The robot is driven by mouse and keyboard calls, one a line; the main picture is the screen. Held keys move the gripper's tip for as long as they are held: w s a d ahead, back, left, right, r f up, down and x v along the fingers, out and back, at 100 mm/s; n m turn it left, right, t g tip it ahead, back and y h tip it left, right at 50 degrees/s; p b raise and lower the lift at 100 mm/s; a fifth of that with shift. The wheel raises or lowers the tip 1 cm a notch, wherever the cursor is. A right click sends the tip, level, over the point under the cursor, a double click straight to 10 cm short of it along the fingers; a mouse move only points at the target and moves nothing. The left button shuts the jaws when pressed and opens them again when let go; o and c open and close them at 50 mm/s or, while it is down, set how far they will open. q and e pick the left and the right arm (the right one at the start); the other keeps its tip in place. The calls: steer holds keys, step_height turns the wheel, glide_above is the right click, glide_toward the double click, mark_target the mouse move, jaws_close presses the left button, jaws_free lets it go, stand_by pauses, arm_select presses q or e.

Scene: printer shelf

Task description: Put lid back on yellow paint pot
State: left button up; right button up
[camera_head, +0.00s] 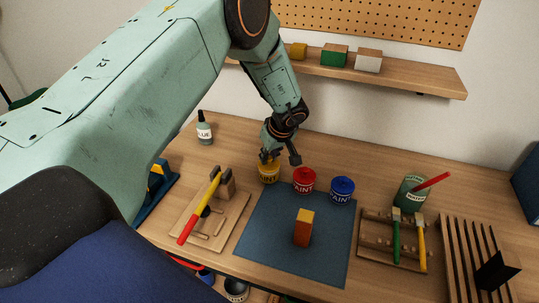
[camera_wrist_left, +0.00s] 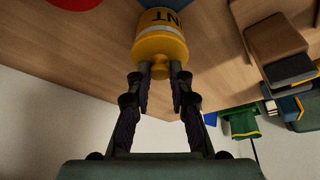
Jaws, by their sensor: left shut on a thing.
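The yellow paint pot (camera_head: 268,173) stands on the wooden table behind the blue mat, left of the red pot. In the left wrist view the yellow pot (camera_wrist_left: 161,22) shows its label upside down. Its yellow lid (camera_wrist_left: 158,48), with a small round knob, is at the pot's mouth; I cannot tell whether it is fully seated. My left gripper (camera_head: 268,157) is above the pot, pointing down, shut on the lid. In the left wrist view its fingers (camera_wrist_left: 160,78) are on either side of the knob. My right gripper is not in view.
The red pot (camera_head: 304,181) and blue pot (camera_head: 342,191) stand close on the right. A wooden board with a red-and-yellow tool (camera_head: 190,228) lies left. The wall shelf (camera_head: 420,82) is behind my arm.

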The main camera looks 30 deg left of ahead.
arm_select(q)
steer(key=shift+p, duration=0.7)
stand_by(0.8)
steer(key=shift+f, duration=0.1)
steer(key=o, duration=0.8)
steer(key=shift+o, duration=0.7)
steer(key=o, duration=0.4)
steer(key=shift+r+p, duration=3.55)
